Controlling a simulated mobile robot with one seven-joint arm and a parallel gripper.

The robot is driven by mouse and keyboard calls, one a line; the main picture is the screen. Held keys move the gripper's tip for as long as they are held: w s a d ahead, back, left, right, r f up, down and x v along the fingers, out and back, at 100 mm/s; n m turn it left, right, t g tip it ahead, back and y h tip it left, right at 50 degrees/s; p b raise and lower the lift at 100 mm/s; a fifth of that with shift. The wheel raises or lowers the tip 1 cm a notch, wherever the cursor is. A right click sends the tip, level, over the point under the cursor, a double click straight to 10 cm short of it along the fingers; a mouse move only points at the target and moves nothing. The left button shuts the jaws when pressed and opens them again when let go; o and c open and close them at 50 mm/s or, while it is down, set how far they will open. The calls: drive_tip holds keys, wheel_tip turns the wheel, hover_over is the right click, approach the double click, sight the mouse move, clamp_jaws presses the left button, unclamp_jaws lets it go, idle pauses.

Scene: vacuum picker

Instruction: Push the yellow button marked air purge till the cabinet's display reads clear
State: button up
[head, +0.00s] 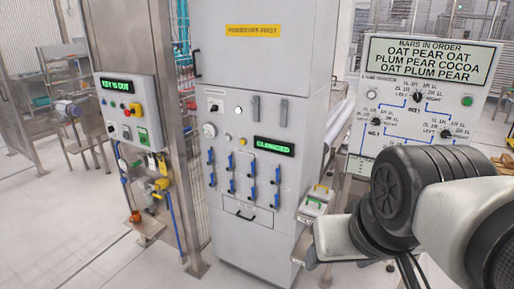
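The tall grey cabinet (262,85) stands upright in the middle of the head view. Its green display (274,147) is lit; the small lettering looks like "CLOGGED". A small yellow button (243,141) sits just left of the display, with a small orange-yellow dot beside it. The labels by them are too small to read, so I cannot confirm which is marked air purge. My arm (400,200) fills the lower right, to the right of the cabinet and apart from the button. My gripper's fingers do not show.
Blue-handled valves (231,170) and a drawer (238,213) lie below the button. A control panel (127,110) reading "KEY IS OUT" stands left. A board (430,60) headed "BARS IN ORDER" stands right, behind my arm. Clear floor (60,220) lies at the lower left.

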clamp_jaws()
idle(1.6)
